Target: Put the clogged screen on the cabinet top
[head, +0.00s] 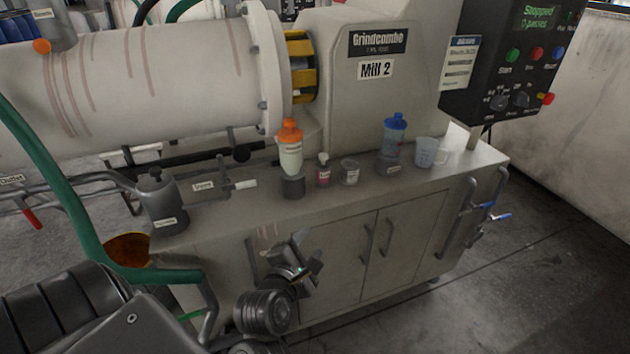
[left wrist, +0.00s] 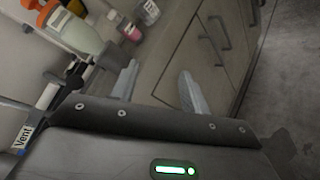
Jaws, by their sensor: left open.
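The cabinet top (head: 225,212) is a grey worktop below the mill, with bottles and jars along it. I cannot pick out a clogged screen in either view. My left gripper (head: 308,251) is in front of the cabinet doors, below the worktop's front edge. It is open, and nothing shows between its fingers. In the left wrist view, its two fingers (left wrist: 158,88) stand apart with the cabinet front behind them. My right gripper is not in view.
The worktop holds an orange-capped bottle (head: 290,150), a pink bottle (head: 323,172), a small jar (head: 349,173), a blue-capped bottle (head: 393,140), a clear jug (head: 427,153) and a grey pot (head: 160,205). The front-left strip looks bare.

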